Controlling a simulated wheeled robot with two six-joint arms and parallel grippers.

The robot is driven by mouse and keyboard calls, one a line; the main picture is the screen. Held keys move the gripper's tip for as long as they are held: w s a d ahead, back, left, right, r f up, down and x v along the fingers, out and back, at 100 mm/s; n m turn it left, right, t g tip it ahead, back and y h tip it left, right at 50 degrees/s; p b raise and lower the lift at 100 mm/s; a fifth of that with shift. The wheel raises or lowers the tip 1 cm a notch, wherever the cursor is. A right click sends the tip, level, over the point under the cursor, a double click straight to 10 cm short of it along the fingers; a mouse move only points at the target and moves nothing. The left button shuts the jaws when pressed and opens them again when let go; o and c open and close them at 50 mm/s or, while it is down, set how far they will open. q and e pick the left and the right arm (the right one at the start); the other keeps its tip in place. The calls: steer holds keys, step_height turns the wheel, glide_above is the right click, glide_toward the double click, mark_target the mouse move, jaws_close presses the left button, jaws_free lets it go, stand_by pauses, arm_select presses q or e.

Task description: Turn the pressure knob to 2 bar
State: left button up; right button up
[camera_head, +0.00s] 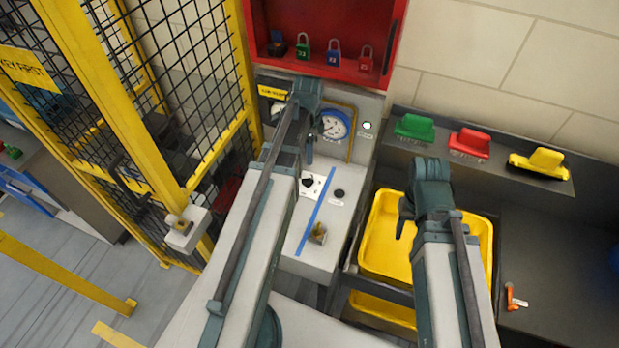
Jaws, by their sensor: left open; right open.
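A round gauge (335,125) with a white face and blue rim stands at the back of a grey control panel (319,262). Its reading is too small to make out. A black knob (307,182) sits on a white label on the panel, left of a blue stripe. A second black knob (339,194) sits right of the stripe. I cannot tell which one is the pressure knob. My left gripper (309,154) is open, near the gauge and above the first knob, apparently apart from it. My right gripper (404,222) is open and empty over a yellow tray (375,247).
A yellow mesh fence (120,120) stands left of the panel. A red cabinet (325,63) with padlocks hangs behind. A brass-coloured fitting (318,234) sits at the panel's front. Green, red (470,141) and yellow items stand on a shelf at right.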

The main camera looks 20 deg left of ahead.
mark_target(308, 179)
arm_select(q)
step_height(308, 179, down, 13)
steer(key=b, duration=1.2)
steer(key=shift+r, duration=0.2)
steer(key=shift+c, duration=0.3)
jaws_close()
